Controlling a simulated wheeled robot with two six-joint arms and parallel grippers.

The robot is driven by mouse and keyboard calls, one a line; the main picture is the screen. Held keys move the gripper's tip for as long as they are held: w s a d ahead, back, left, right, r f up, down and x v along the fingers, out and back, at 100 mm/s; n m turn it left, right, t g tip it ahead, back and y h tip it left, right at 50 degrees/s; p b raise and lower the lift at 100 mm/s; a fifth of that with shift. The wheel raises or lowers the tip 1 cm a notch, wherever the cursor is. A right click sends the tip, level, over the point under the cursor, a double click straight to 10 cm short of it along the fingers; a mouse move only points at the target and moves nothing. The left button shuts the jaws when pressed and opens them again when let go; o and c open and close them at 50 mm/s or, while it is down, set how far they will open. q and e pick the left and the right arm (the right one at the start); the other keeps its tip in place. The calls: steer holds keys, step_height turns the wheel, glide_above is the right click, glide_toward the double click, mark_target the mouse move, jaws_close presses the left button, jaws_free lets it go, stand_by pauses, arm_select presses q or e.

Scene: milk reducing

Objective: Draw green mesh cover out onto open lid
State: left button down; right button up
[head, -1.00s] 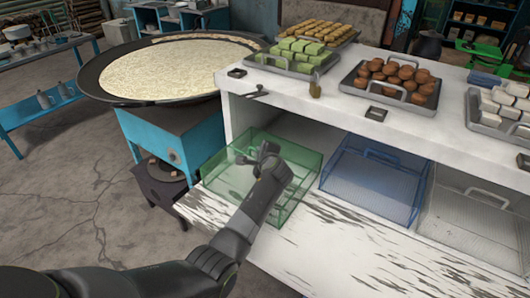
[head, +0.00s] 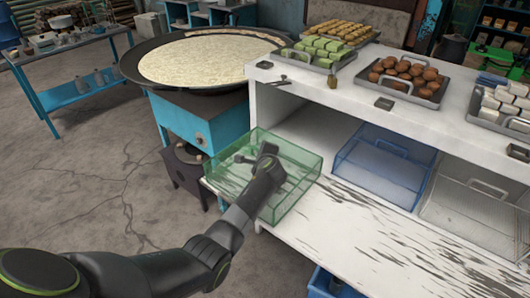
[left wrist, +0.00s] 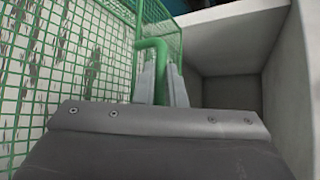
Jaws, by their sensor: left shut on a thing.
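The green mesh cover (head: 302,172) is a see-through box standing on the white, worn open lid (head: 345,228), at the lid's left end. In the left wrist view its mesh wall (left wrist: 90,65) fills the left side. My left gripper (left wrist: 160,84) is shut on the cover's green handle (left wrist: 158,48). In the head view my left forearm and wrist reach over the cover and hide part of its top and front. My right gripper is in neither view.
A blue mesh cover (head: 385,165) and a white mesh cover (head: 470,213) stand to the right. The shelf bay behind the green cover looks empty. A large round griddle (head: 205,62) stands behind left. Food trays (head: 405,92) line the counter above. The lid's middle is bare.

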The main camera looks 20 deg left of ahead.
arm_select(q)
steer(key=shift+s+a, duration=0.1)
steer(key=shift+s, duration=0.3)
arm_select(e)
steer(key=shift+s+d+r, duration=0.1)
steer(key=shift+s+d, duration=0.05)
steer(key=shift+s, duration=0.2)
arm_select(q)
steer(key=c, duration=1.4)
jaws_free()
steer(key=shift+w, duration=0.1)
